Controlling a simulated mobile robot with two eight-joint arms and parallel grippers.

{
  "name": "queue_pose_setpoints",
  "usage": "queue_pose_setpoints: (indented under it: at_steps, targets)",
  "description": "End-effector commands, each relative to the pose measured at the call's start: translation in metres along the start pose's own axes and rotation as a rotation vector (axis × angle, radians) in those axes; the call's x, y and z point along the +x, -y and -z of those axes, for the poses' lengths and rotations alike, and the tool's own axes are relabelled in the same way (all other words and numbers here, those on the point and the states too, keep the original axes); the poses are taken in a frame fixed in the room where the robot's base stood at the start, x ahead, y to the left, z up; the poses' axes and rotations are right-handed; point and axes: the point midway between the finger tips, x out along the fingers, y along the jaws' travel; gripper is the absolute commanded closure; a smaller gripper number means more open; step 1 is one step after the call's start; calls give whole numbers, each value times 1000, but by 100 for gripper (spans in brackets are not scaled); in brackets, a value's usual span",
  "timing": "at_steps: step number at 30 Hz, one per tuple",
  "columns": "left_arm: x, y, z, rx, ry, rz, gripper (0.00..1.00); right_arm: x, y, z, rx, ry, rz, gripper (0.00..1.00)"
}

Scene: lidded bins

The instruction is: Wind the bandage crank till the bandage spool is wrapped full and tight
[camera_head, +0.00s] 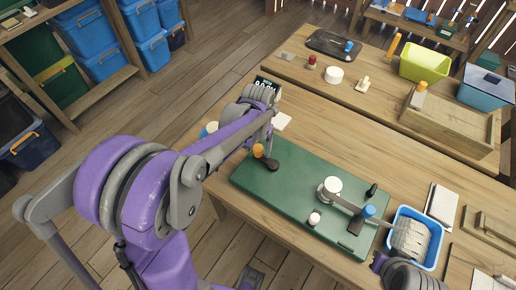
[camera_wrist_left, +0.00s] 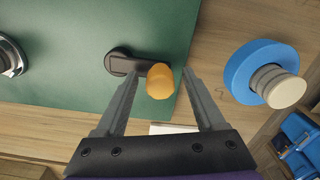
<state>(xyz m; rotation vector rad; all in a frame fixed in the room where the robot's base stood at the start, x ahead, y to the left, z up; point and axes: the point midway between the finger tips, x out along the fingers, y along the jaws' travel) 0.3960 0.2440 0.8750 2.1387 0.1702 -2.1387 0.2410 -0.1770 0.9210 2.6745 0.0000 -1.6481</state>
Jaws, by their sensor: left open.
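The bandage crank, a dark arm (camera_head: 271,163) with an orange knob (camera_head: 258,150), sits at the left end of the green board (camera_head: 290,190). My left gripper (camera_head: 265,138) is just above the knob. In the left wrist view the open fingers (camera_wrist_left: 160,75) stand either side of the orange knob (camera_wrist_left: 160,84), with gaps showing. The crank arm (camera_wrist_left: 122,62) points from its pivot towards the right there. The white bandage spool (camera_head: 332,184) stands mid-board. A grey strip (camera_head: 347,204) runs from it to a dark block with a blue knob (camera_head: 368,211). My right gripper (camera_head: 405,275) shows only partly; its fingers cannot be made out.
A blue bin (camera_head: 432,258) with grey folded material stands right of the board. A blue disc with a pale spool (camera_wrist_left: 265,75) lies beside the board. A white cloth (camera_head: 442,203) lies at right. A second table (camera_head: 380,85) behind holds bins and small items.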

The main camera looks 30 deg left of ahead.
Motion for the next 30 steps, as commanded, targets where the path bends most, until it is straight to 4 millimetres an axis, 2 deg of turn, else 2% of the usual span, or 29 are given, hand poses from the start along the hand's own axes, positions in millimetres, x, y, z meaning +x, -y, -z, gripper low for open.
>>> queue_pose_setpoints:
  at_steps: [9, 18, 21, 30]
  targets:
    - [2, 0, 0, 0, 0, 0, 31, 0, 0, 0, 0, 0, 0, 100]
    - [2, 0, 0, 0, 0, 0, 85, 0, 0, 0, 0, 0, 0, 100]
    - [2, 0, 0, 0, 0, 0, 100, 0, 0, 0, 0, 0, 0, 100]
    - [2, 0, 0, 0, 0, 0, 100, 0, 0, 0, 0, 0, 0, 100]
